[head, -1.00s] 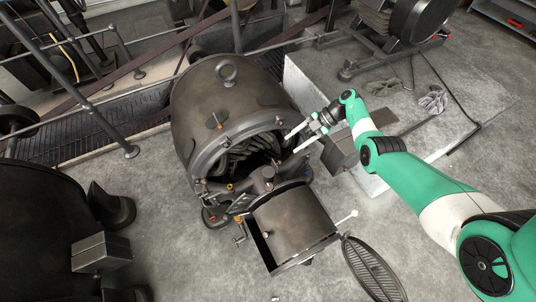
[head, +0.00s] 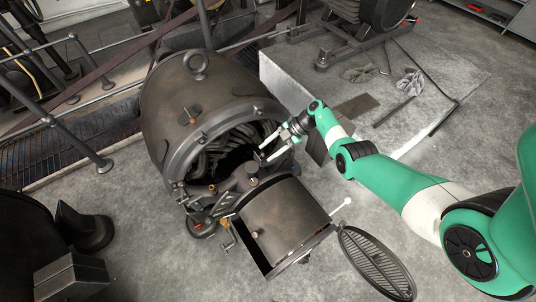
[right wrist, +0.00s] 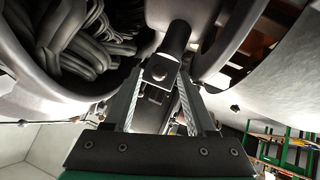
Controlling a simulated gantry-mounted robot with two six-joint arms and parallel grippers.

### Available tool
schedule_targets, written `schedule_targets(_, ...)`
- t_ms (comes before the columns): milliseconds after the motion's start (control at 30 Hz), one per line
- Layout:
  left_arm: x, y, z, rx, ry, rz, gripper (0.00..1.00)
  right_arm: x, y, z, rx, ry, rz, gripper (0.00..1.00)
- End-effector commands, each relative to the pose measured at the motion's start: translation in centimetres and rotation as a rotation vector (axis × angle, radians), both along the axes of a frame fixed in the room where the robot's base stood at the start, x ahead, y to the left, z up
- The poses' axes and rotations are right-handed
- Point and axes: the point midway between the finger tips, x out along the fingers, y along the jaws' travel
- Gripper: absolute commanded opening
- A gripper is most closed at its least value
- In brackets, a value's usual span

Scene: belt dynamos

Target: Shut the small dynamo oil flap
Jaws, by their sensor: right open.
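The dark brown dynamo (head: 205,110) has an eye bolt on top and an open front showing thick wound coils. A bearing arm (head: 255,180) crosses this opening above a rounded housing (head: 285,222). I cannot tell for sure which small part is the oil flap or how far open it is. My right gripper (head: 266,153) is open in front of the coils, near the bearing arm's right end. In the right wrist view, a dark rod with a bolted block (right wrist: 160,72) shows between the fingers in the picture; contact cannot be told. My left gripper is not in view.
Railings (head: 75,135) stand at the left.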

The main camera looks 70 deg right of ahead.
Motion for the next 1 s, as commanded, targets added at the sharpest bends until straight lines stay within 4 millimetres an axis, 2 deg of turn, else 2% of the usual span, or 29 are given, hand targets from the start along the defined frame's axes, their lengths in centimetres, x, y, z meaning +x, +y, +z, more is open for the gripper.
schedule_targets(33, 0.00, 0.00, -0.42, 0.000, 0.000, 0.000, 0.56, 0.22, 0.21, -0.46, 0.001, 0.000, 0.001, 0.56)
schedule_targets(333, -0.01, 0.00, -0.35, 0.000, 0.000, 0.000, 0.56, 0.43, 0.35, -0.43, 0.000, 0.000, 0.000, 0.56)
schedule_targets(633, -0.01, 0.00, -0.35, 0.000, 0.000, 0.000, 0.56, 0.42, 0.34, -0.43, 0.000, 0.000, 0.000, 0.02)
schedule_targets(1000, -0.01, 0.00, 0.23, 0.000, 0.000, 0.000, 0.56, 0.48, 0.41, -0.17, -0.009, 0.006, 0.000, 0.00)
